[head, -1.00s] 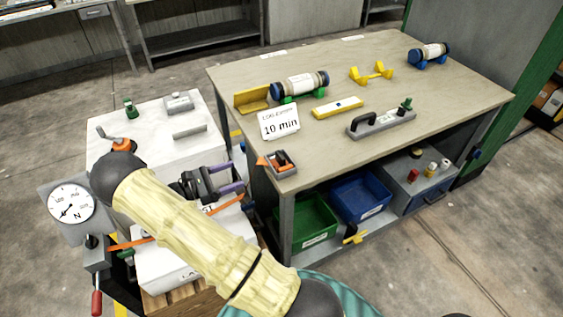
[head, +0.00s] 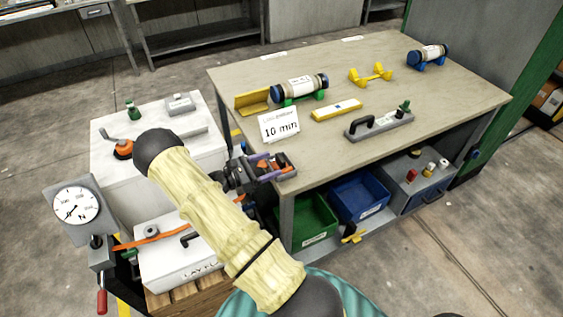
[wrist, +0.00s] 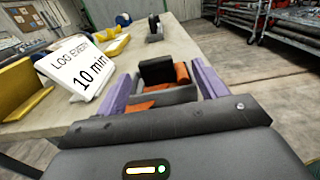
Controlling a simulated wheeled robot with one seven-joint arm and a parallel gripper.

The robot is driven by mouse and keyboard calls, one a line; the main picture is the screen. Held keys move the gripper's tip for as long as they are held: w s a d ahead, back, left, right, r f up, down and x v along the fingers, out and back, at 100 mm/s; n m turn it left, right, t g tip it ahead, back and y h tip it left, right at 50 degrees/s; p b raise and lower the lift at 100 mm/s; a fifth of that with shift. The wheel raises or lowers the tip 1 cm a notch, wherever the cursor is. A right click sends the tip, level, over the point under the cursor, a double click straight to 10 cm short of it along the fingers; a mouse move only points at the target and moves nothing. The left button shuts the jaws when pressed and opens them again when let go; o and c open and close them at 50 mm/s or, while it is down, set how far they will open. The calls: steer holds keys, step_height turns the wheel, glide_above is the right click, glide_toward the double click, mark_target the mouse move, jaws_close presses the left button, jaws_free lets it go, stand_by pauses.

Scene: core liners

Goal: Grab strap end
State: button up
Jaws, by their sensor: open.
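My gripper (head: 272,163) has two purple fingers and is at the near left corner of the workbench. It is open. In the wrist view its fingers (wrist: 160,88) stand either side of a grey holder with a black block (wrist: 157,70) and orange parts (wrist: 183,74). I cannot tell whether they touch it. The same grey and orange piece (head: 285,173) is partly hidden by the gripper in the head view. An orange strap (head: 150,237) runs over the white box (head: 180,262) at lower left and passes behind my arm. I cannot clearly make out its free end.
A "10 min" card (head: 279,126) and yellow angle piece (head: 252,102) stand close beside the gripper. A core liner (head: 300,88) rests on green supports behind them. A grey handled tool (head: 378,125) lies to the right. A dial gauge (head: 75,207) stands at far left.

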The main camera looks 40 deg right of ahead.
mark_target(278, 158)
steer(key=shift+d+r+p, duration=0.15)
steer(key=shift+d+p, duration=0.15)
steer(key=shift+d, duration=0.15)
steer(key=x, duration=0.2)
steer(key=p+x, duration=0.1)
steer(key=x, duration=0.1)
steer(key=shift+w+d, duration=0.2)
steer(key=c, duration=1.1)
steer(key=shift+r, duration=0.1)
step_height(278, 158, up, 10)
steer(key=shift+f+b, duration=0.1)
steer(key=shift+b, duration=0.4)
